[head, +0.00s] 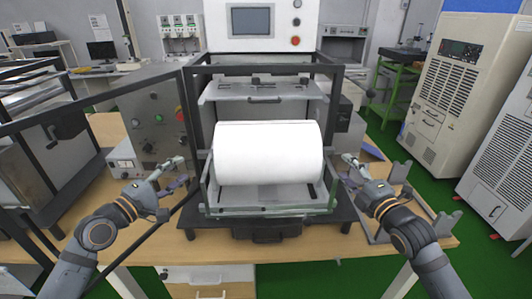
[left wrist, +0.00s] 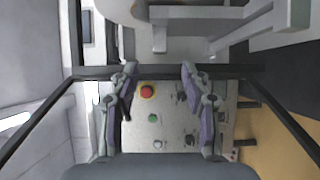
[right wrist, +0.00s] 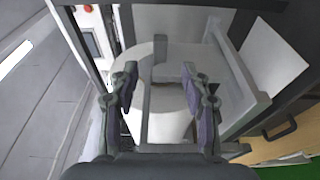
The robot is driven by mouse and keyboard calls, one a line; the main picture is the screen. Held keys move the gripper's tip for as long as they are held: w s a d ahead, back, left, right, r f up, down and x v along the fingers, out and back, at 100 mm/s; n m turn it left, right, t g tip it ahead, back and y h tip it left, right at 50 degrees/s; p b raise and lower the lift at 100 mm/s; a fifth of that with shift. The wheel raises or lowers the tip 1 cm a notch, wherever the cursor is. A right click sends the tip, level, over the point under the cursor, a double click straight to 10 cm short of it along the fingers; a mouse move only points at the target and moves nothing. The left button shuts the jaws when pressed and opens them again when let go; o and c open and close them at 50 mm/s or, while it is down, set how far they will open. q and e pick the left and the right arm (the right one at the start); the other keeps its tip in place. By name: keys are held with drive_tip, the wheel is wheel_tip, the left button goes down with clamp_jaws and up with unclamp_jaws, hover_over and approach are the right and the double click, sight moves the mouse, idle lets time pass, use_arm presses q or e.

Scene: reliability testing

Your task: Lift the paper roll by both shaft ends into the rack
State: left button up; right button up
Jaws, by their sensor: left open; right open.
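The white paper roll (head: 268,153) lies horizontally in the frame of the machine in the middle of the table. Its shaft ends are too small to make out clearly. My left gripper (head: 180,170) is open and empty, left of the roll and apart from it. My right gripper (head: 348,168) is open, just right of the roll's right end. In the right wrist view the roll (right wrist: 172,124) shows behind grey brackets, beyond the open fingers (right wrist: 160,75). A grey rack with upright posts (head: 401,172) stands on the table at the right, partly hidden by my right arm.
The machine's dark frame bars (head: 190,118) stand around the roll. A control panel with buttons (head: 150,125) is behind my left gripper and shows in the left wrist view (left wrist: 165,128). Grey brackets (left wrist: 218,15) are close above. Beige cabinets (head: 455,80) stand at the right.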

sight(199, 157)
use_arm(q)
drive_tip(key=x, duration=0.9)
drive_tip(key=shift+w+d, duration=0.25)
drive_tip(key=shift+w, duration=0.05)
use_arm(e)
drive_tip(key=x, duration=0.9)
drive_tip(key=shift+w+a+f, duration=0.1)
drive_tip(key=shift+w+a, duration=0.05)
drive_tip(key=shift+w, duration=0.25)
drive_tip(key=shift+s, duration=0.1)
use_arm(q)
drive_tip(key=shift+s, duration=0.1)
clamp_jaws()
use_arm(e)
clamp_jaws()
use_arm(q)
drive_tip(key=shift+f, duration=0.1)
